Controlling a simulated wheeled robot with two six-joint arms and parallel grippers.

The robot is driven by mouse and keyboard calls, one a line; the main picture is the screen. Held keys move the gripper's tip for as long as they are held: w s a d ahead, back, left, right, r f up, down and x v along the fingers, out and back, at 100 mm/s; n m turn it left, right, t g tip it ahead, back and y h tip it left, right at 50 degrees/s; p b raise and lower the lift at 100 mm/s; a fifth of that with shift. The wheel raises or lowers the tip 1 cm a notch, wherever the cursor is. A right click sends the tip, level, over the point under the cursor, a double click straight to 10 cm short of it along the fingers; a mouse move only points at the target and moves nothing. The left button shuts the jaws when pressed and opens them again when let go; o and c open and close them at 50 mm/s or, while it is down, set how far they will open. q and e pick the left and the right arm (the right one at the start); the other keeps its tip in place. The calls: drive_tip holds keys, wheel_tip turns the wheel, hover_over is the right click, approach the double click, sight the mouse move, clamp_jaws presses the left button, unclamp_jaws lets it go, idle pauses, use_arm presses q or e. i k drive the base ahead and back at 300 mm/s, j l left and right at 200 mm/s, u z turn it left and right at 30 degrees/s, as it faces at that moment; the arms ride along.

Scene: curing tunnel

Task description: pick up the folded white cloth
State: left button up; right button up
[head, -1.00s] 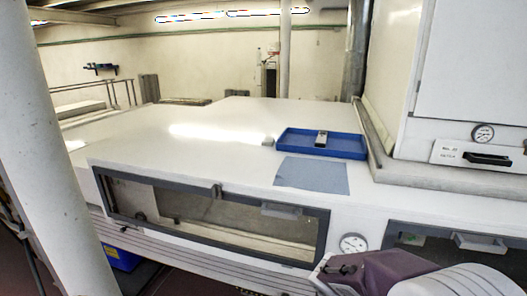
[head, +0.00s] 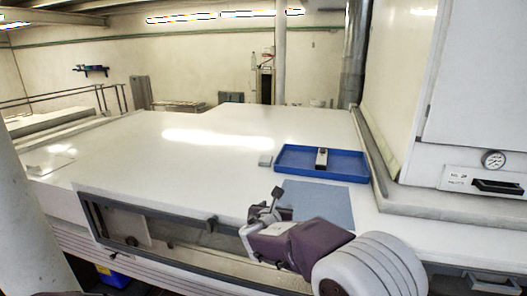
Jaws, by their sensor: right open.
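A small pale folded piece (head: 265,160), which looks like the folded white cloth, lies on the white top of the tunnel. It is just left of the blue tray's near left corner. My right gripper (head: 264,204) is open and empty over the front part of the top. It is nearer to me than the cloth and apart from it, at the left edge of a blue-grey mat (head: 325,205). My left gripper is not in view.
The blue tray (head: 345,163) holds a small grey and black device (head: 321,158). A white cabinet with a gauge (head: 494,159) stands at the right. A pillar (head: 30,230) stands at the left.

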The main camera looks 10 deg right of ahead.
sight(265, 160)
drive_tip(key=i, duration=1.05)
